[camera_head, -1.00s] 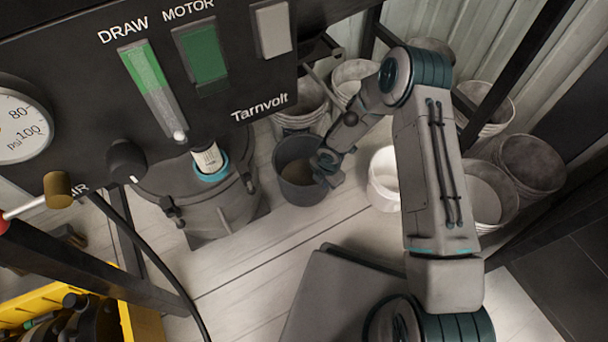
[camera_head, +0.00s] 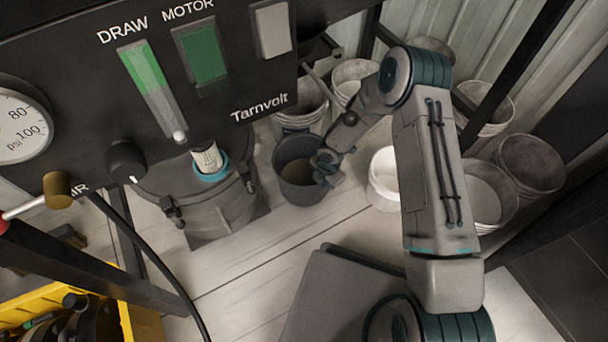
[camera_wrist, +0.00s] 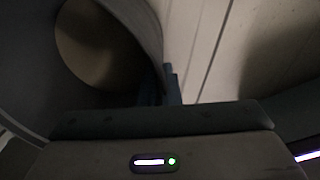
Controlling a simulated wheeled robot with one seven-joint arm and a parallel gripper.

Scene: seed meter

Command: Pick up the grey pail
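The grey pail (camera_head: 297,187) is dark grey and stands upright on the pale floor, right of the round metal machine. It holds some light brown contents. My gripper (camera_head: 327,163) is at the pail's right rim. In the wrist view the pail (camera_wrist: 150,22) fills the upper left, with its contents inside. In that view the fingers of my gripper (camera_wrist: 172,85) appear close together at the pail's wall, one largely hidden behind the other. Whether they press on the wall is too dark to tell.
A white bucket (camera_head: 383,190) stands just right of the pail. Several grey buckets, one of them (camera_head: 531,165) far right, line the back wall. The round machine (camera_head: 215,205) stands close left. A black control panel (camera_head: 190,75) overhangs the upper left. Floor in front of the pail is clear.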

